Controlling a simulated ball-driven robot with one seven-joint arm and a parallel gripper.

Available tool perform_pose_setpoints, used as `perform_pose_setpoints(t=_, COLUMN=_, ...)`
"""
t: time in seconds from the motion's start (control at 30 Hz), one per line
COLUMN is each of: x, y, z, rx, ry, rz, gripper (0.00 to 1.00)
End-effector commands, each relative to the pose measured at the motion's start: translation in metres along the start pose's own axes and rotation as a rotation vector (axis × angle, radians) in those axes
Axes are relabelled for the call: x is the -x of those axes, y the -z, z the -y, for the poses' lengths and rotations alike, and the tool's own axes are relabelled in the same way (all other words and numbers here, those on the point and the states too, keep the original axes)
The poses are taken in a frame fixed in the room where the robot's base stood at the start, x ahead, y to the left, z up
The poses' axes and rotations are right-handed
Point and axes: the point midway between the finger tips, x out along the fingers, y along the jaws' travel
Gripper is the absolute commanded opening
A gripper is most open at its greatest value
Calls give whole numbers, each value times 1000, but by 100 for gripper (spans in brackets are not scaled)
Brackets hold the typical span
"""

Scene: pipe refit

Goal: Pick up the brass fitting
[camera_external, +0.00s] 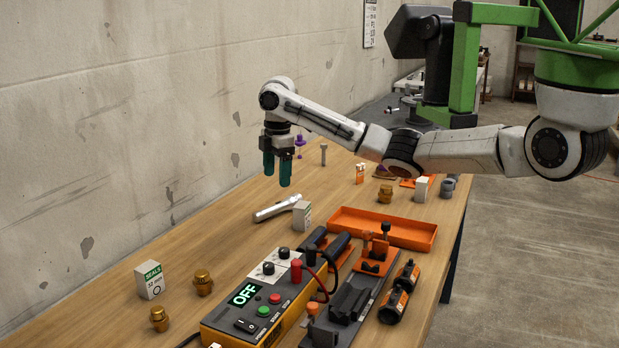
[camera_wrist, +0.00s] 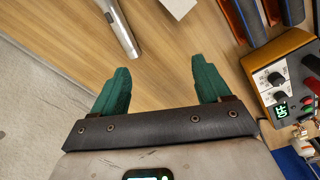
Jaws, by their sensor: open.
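Three brass fittings stand on the workbench in the external view. One brass fitting (camera_external: 203,283) is at the front left beside a seals box, a second brass fitting (camera_external: 159,319) is nearer the front edge, and a third brass fitting (camera_external: 385,194) is farther back on the right. My gripper (camera_external: 277,180) hangs over the bench with its green fingers pointing down, well apart from all three. In the wrist view my gripper (camera_wrist: 158,68) is open, with nothing between its fingers. I cannot make out a brass fitting for certain there.
A silver tube (camera_external: 277,208) and a small white box (camera_external: 302,215) lie below my gripper. A yellow control box (camera_external: 250,305) reading OFF, a dark fixture (camera_external: 350,300) and an orange tray (camera_external: 400,232) fill the front right. A seals box (camera_external: 149,280) stands at left. The wall borders the left.

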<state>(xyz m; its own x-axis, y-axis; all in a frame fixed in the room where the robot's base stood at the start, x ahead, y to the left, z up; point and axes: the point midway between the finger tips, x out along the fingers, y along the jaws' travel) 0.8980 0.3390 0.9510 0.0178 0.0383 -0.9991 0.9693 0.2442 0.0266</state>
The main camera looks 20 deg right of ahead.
Motion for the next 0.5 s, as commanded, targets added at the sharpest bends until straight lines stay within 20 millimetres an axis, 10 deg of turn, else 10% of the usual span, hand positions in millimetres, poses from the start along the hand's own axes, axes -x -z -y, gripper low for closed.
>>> perform_pose_setpoints(t=0.1, x=8, y=-127, z=-15, rx=-225, ry=3, rz=1, gripper=76)
perform_pose_setpoints(t=0.23, x=5, y=-242, z=-4, rx=-436, ry=6, rz=15, gripper=76)
perform_pose_setpoints(t=0.4, x=0, y=-332, z=22, rx=-610, ry=13, rz=34, gripper=76)
perform_pose_setpoints(t=0.5, x=-4, y=-353, z=31, rx=-653, ry=17, rz=39, gripper=76)
